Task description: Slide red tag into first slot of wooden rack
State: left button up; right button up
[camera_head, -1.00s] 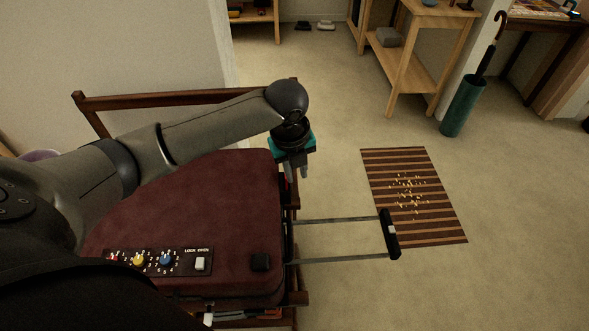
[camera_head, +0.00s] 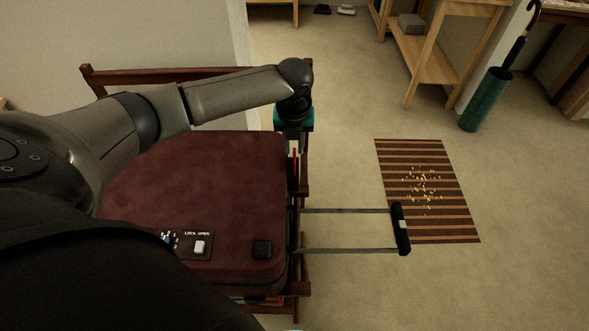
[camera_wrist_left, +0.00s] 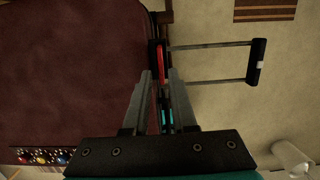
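A narrow red strip, seemingly the red tag (camera_head: 295,158), shows at the right side of the dark red suitcase (camera_head: 215,175). In the left wrist view the red strip (camera_wrist_left: 161,62) lies just beyond the fingertips, in line with the gap between them. My left gripper (camera_wrist_left: 160,73) points down beside the suitcase with its fingers apart; no contact with the strip can be made out. In the head view the left gripper (camera_head: 293,150) partly hides that spot. The wooden rack (camera_head: 150,73) carries the suitcase; no slot can be made out. My right gripper is not in view.
The suitcase's pulled-out handle (camera_head: 403,229) sticks out to the right over the floor. A striped mat (camera_head: 445,190) with small pale bits lies beyond it. A green umbrella stand (camera_head: 486,100) and a wooden shelf (camera_head: 440,65) stand at the back right.

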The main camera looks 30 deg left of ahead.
aim_at(294, 156)
pick_arm(q)
jog(key=f, duration=0.1)
jog(key=f+b, duration=0.1)
jog(key=f, duration=0.1)
jog(key=f+b, duration=0.1)
jog(key=f, duration=0.1)
jog(key=shift+w+a, duration=0.15)
jog(key=shift+w, duration=0.2)
grip_shut()
